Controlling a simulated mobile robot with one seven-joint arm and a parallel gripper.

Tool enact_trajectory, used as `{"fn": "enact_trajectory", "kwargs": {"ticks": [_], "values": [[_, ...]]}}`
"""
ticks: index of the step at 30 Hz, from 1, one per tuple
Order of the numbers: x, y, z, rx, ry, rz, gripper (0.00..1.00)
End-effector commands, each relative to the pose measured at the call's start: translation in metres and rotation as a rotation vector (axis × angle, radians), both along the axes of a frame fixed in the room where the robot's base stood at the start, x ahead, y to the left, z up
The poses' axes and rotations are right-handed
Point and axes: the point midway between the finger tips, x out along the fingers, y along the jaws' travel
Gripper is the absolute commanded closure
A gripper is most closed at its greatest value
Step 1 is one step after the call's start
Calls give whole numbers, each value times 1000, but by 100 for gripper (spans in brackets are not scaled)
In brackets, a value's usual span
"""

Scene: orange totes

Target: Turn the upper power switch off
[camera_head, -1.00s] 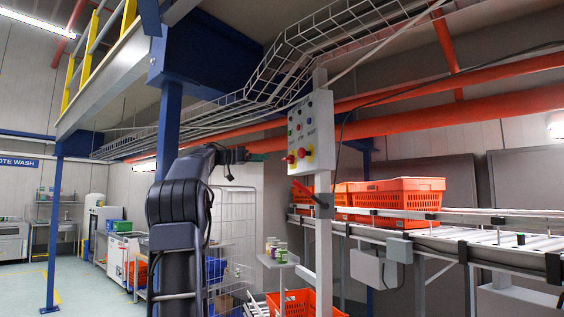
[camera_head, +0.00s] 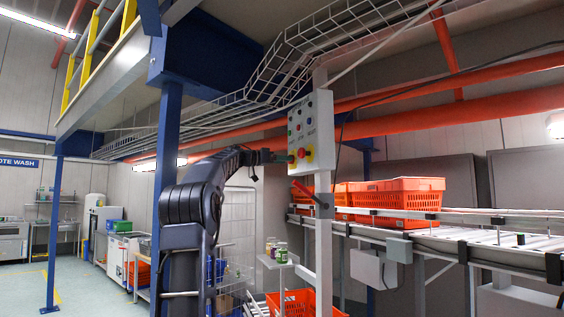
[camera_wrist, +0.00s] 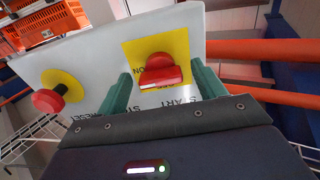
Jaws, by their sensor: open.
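The grey control box (camera_head: 310,132) is mounted on a pale post and carries red knobs on yellow plates. In the wrist view, a red rotary switch (camera_wrist: 160,72) on a square yellow plate (camera_wrist: 150,48) sits between the green fingers of my gripper (camera_wrist: 160,88). The fingers are open, one on each side of the switch, with gaps to it. A second red knob (camera_wrist: 48,99) on a round yellow plate stands to the left. In the head view my gripper (camera_head: 279,157) is at the left side of the box.
A wire cable tray (camera_head: 290,65) runs overhead behind the box. Orange totes (camera_head: 400,186) stand on the conveyor to the right. A shelf with small bottles (camera_head: 278,262) is attached low on the post. A blue column (camera_head: 168,125) stands at the left of my arm.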

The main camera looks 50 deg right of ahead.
Motion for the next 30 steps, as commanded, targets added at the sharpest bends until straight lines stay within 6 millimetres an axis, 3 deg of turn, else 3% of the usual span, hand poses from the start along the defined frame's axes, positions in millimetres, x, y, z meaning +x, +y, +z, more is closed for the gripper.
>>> {"fn": "enact_trajectory", "kwargs": {"ticks": [3,10,20,30], "values": [[0,0,0,0,0,0,33],[0,0,0,0,1,0,76],[1,1,0,21,37,1,76],[0,1,0,134,236,0,76]]}}
